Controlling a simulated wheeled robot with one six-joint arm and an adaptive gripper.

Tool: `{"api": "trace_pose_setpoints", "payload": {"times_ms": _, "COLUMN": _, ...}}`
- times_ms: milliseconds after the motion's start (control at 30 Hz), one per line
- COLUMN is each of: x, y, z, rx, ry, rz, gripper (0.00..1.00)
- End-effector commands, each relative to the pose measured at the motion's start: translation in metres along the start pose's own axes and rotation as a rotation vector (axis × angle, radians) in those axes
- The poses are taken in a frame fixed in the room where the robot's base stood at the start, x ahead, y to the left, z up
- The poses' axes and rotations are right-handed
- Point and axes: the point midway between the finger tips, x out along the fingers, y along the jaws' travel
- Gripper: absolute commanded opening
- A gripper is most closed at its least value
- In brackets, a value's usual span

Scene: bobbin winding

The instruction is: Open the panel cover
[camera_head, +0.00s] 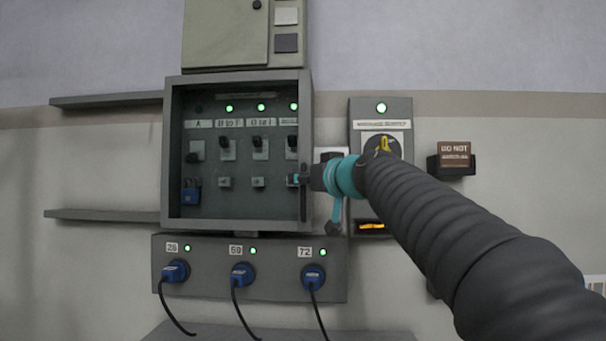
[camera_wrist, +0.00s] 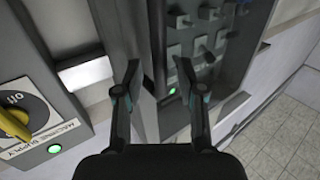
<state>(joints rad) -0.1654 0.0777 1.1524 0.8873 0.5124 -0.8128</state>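The panel (camera_head: 238,78) is a grey wall box with a dark front, through which switches and green lamps show. I cannot tell whether a clear cover closes its front. A dark upright bar (camera_head: 303,205), perhaps the cover's handle, is at its right edge. My gripper (camera_head: 300,180) is at that edge, partly hidden by my wrist. In the wrist view my gripper (camera_wrist: 160,68) has its two fingers spread apart, with the panel's edge (camera_wrist: 125,30) behind them. A dark upright piece shows between the fingers; I cannot tell whether they touch it.
A machine supply box (camera_head: 360,112) with a yellow rotary switch (camera_head: 383,145) is right of the panel. A socket box (camera_head: 205,250) with blue plugs and hanging cables is below. Shelves (camera_head: 105,215) jut out at left.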

Motion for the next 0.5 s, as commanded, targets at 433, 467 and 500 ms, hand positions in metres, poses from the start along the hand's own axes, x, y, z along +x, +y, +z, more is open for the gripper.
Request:
{"api": "trace_pose_setpoints", "payload": {"times_ms": 433, "x": 0.0108, "y": 0.0001, "z": 0.0, "rx": -0.001, "ry": 0.001, "rz": 0.001, "gripper": 0.39}}
{"api": "trace_pose_setpoints", "payload": {"times_ms": 467, "x": 0.0108, "y": 0.0001, "z": 0.0001, "rx": -0.001, "ry": 0.001, "rz": 0.001, "gripper": 0.34}}
{"api": "trace_pose_setpoints", "payload": {"times_ms": 500, "x": 0.0108, "y": 0.0001, "z": 0.0001, "rx": -0.001, "ry": 0.001, "rz": 0.001, "gripper": 0.24}}
